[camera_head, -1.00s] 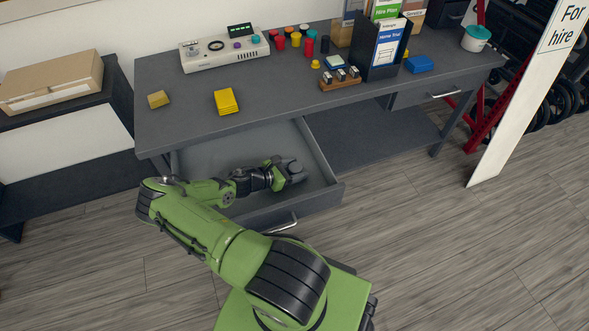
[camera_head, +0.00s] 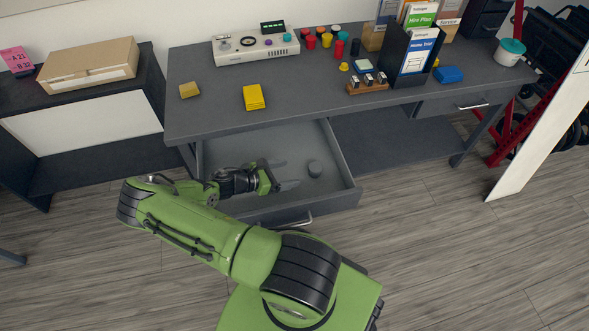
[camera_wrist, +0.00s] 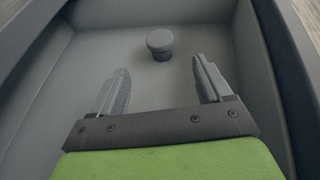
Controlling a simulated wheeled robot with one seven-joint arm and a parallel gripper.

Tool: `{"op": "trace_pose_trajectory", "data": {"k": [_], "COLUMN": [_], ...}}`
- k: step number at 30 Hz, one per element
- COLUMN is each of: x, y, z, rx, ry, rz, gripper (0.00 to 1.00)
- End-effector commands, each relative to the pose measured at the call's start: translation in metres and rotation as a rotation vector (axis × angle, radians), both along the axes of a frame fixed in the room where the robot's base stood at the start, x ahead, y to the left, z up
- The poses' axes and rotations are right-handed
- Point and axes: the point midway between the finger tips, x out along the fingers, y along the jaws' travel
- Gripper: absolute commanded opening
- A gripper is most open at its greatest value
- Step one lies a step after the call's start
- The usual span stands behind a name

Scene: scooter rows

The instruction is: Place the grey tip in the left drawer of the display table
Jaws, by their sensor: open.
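The grey tip (camera_head: 314,168) is a small grey piece with a round top, standing on the floor of the open left drawer (camera_head: 345,172) of the display table (camera_head: 215,115). In the wrist view the tip (camera_wrist: 160,42) stands upright just beyond my fingertips, apart from them. My gripper (camera_head: 284,173) is over the drawer, to the left of the tip in the head view. In the wrist view my gripper (camera_wrist: 160,78) has its two fingers spread wide with nothing between them.
The drawer's front handle (camera_head: 292,222) faces the floor. On the tabletop are a yellow pad (camera_head: 254,97), a control box (camera_head: 256,46), several coloured tips and a dark brochure holder (camera_head: 402,75). The right drawer (camera_head: 455,103) is shut. A white sign (camera_head: 545,125) stands at the right.

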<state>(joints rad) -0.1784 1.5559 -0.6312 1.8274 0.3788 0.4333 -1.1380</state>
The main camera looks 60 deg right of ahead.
Motion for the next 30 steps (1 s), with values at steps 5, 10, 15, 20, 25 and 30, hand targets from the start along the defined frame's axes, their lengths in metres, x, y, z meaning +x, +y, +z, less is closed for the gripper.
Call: {"op": "trace_pose_trajectory", "data": {"k": [5, 10, 15, 20, 25, 30], "x": [0.001, 0.015, 0.043, 0.063, 0.062, 0.032], "y": [0.002, 0.022, 0.078, 0.135, 0.192, 0.239], "z": [0.001, 0.016, 0.061, 0.126, 0.207, 0.284], "rx": [0.0, 0.042, 0.168, 0.317, 0.487, 0.65], "ry": [0.0, -0.131, -0.435, -0.711, -0.964, -1.179], "rz": [-0.001, -0.081, -0.28, -0.461, -0.61, -0.703], "gripper": [0.78, 0.78, 0.78, 0.78, 0.78, 0.78]}}
